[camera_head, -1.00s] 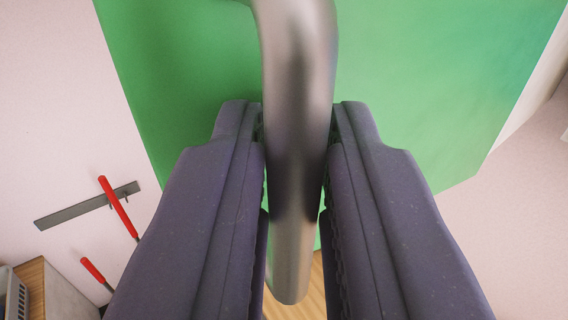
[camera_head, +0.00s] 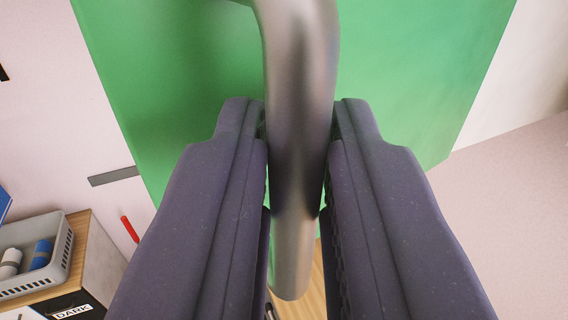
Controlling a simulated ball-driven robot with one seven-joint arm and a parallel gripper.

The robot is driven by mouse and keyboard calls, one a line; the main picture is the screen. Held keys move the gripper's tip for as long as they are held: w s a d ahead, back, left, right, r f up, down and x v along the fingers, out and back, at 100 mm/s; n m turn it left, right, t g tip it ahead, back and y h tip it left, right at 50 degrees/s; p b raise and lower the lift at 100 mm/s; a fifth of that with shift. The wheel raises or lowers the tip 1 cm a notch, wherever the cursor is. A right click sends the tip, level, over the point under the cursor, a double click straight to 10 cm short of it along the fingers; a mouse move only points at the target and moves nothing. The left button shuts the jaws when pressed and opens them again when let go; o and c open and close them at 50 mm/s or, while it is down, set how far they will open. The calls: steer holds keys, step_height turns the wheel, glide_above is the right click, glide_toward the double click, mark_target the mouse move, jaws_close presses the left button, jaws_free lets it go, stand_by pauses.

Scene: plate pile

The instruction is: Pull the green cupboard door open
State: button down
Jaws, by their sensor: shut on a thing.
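The green cupboard door (camera_head: 400,80) fills the upper middle of the view as a flat green panel. Its metal handle (camera_head: 298,100) is a thick grey bar that runs down the middle of the picture and bends at the top toward the door. My gripper (camera_head: 299,130) is shut on the handle, with one dark finger on each side of it. The fingers hide the lower part of the door. I cannot tell from this view how far the door stands open.
A grey basket (camera_head: 45,265) with a blue roll and a pale roll stands on a wooden-topped unit (camera_head: 92,262) at the lower left. A dark wall strip (camera_head: 112,177) and a red-handled tool (camera_head: 130,229) are left of the door. Pale wall lies to the right.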

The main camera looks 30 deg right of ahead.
steer(key=shift+s+d+r, duration=0.1)
steer(key=shift+s+r, duration=0.05)
steer(key=shift+r, duration=0.15)
steer(key=c, duration=1.3)
jaws_free()
steer(key=shift+d, duration=0.1)
steer(key=shift+o, duration=0.3)
steer(key=shift+d+f, duration=0.15)
steer(key=v, duration=0.7)
steer(key=shift+s+a, duration=0.3)
steer(key=shift+a, duration=0.05)
